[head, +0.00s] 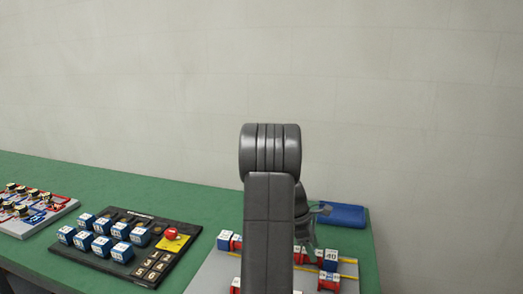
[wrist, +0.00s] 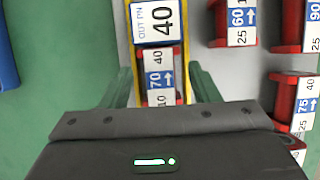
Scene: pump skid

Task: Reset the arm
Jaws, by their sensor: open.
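My gripper (wrist: 163,80) is open in the wrist view, with one finger on each side of a small red piece with a white and blue label reading 70 (wrist: 160,80). I cannot tell whether the fingers touch it. A blue-and-white block marked 40 (wrist: 157,22) sits just beyond it on the same yellow-edged strip. In the head view my arm rises in the middle and hides much of the board behind it; part of my gripper (head: 314,215) shows to its right.
Red labelled pieces (wrist: 235,22) stand right of the gripper. A blue tray-like object (head: 343,214) lies at the green bench's (head: 150,192) back right. A black panel (head: 185,240) with blue blocks and a red button (head: 172,233) is left of my arm; another board (head: 62,212) is farther left.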

